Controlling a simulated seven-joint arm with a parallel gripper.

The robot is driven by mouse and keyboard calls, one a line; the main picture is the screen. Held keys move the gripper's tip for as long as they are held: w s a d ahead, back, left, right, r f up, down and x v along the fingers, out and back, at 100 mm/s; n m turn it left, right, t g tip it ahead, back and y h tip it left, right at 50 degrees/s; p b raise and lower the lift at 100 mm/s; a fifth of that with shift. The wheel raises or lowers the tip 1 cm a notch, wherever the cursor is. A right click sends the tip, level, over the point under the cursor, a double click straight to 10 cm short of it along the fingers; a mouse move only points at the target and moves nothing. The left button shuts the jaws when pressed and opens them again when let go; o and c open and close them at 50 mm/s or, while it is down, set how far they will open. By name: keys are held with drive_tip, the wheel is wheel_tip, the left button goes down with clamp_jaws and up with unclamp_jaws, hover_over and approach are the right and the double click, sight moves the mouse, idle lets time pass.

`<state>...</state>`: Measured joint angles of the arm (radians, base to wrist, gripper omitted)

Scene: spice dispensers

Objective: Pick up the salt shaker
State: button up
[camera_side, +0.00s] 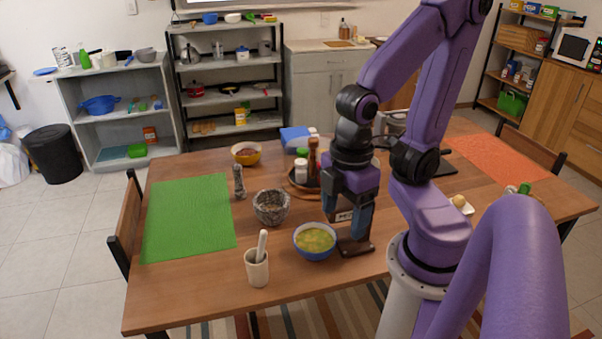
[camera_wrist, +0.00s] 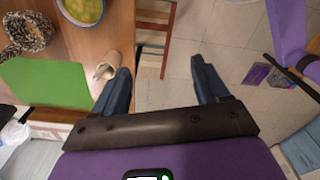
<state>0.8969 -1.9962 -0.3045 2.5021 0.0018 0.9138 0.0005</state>
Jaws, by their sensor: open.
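In the side view, a small white shaker (camera_side: 301,171) stands on a round tray (camera_side: 291,189) near the middle of the table, among several bottles. It may be the salt shaker, but its label is too small to read. A dark red-brown bottle (camera_side: 312,158) stands right beside it. My gripper (camera_wrist: 159,66) is open and empty, its two blue fingers spread apart in the wrist view. In the side view, it hangs in front and to the right of the tray, beside the soup bowl. The wrist view does not show the white shaker.
A grey mill (camera_side: 239,182) stands by the green mat (camera_side: 187,217). An orange mat (camera_side: 503,158) lies at right.

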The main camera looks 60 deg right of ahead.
drive_tip(key=w+d+f+h, duration=0.2)
drive_tip(key=w+h, duration=0.2)
drive_tip(key=w, duration=0.5)
drive_tip(key=n+h, duration=0.5)
drive_tip(key=h, duration=0.5)
approach(298, 171)
drive_tip(key=x, duration=0.7)
drive_tip(key=shift+s+d+r, duration=0.1)
drive_tip(key=shift+d+r, duration=0.1)
drive_tip(key=shift+r, duration=0.05)
drive_tip(key=shift+f+x, duration=0.2)
drive_tip(key=shift+x, duration=2.6)
drive_tip(key=shift+a, duration=0.1)
drive_tip(key=shift+c, duration=0.3)
drive_tip(key=c, duration=1)
